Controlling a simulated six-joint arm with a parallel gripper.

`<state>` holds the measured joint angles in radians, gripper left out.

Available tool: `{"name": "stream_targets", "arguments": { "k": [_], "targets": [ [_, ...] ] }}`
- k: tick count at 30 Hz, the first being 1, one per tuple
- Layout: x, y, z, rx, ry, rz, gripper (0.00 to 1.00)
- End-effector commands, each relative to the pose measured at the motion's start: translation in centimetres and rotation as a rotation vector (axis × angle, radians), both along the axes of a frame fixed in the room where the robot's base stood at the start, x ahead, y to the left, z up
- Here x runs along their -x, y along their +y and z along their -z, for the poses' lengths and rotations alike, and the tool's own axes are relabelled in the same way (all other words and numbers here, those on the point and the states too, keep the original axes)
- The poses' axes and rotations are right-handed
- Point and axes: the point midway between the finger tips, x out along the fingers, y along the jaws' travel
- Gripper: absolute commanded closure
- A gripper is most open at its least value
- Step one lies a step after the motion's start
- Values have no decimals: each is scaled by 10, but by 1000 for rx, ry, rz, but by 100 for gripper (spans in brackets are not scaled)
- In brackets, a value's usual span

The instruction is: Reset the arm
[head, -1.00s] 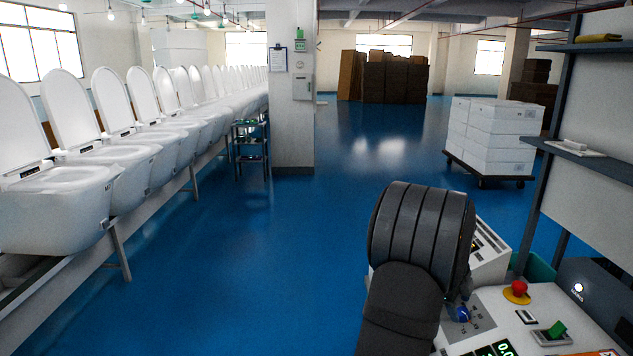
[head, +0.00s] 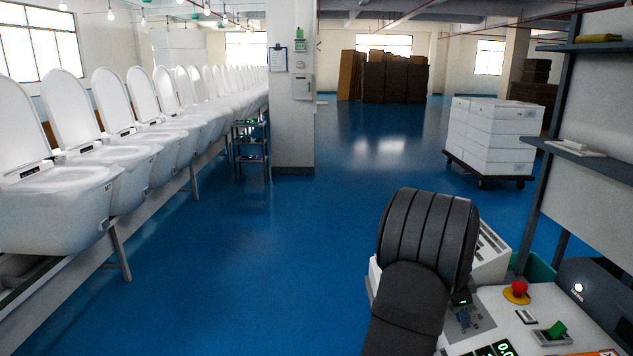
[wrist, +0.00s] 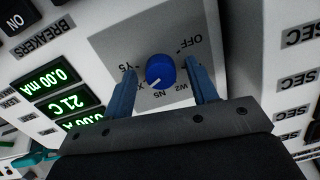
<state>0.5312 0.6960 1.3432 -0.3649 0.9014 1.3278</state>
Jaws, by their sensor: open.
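My arm (head: 425,255) stands at the lower right in the head view, over the control console (head: 545,305); there it hides my gripper's fingers. In the wrist view my gripper (wrist: 160,80) is open, its two blue fingers apart on either side of a blue rotary knob (wrist: 160,71). Whether the fingers touch the knob I cannot tell. The knob sits on a grey plate with printed labels, including OFF, and its white mark points to the lower left. Green displays (wrist: 55,88) on the console read 0.00 mA and 21 C.
A red emergency button (head: 519,290) and a green switch (head: 556,330) stand on the console right of my arm. A shelf rack (head: 585,150) rises at the right. A row of white toilets (head: 75,190) lines the left. The blue floor between is clear.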

Motion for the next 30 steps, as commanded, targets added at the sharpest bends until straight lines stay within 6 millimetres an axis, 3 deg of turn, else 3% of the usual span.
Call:
{"name": "stream_targets", "arguments": {
  "k": [30],
  "targets": [
    [-1, -1, 0, 2, 351, -752, 47]
  ]
}}
